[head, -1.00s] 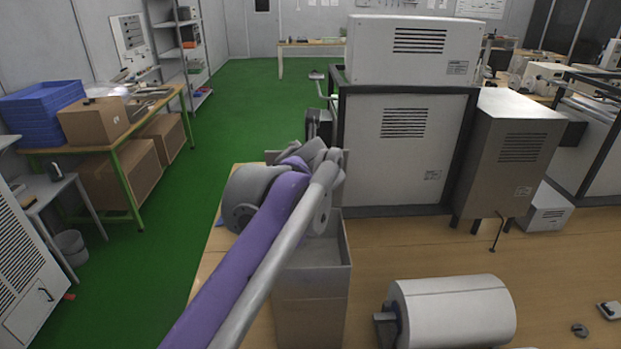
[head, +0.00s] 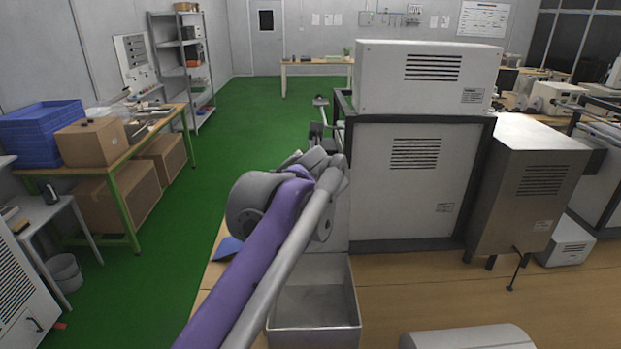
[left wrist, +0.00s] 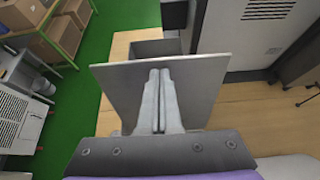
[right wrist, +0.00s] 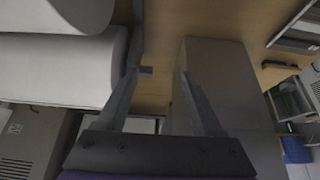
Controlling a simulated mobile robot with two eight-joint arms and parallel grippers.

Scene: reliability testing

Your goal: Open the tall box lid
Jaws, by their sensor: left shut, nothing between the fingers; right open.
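In the head view my left wrist hides the fingers. My right gripper (right wrist: 160,75) is open and empty, with a tall grey box side (right wrist: 228,75) beyond its right finger.
A white cylinder (head: 468,340) lies right of the box. A large white cabinet (head: 405,180) stands behind it, with a grey machine (head: 530,190) to its right. A table with blue crates (head: 42,130) and cartons stands left. Green floor lies clear between.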

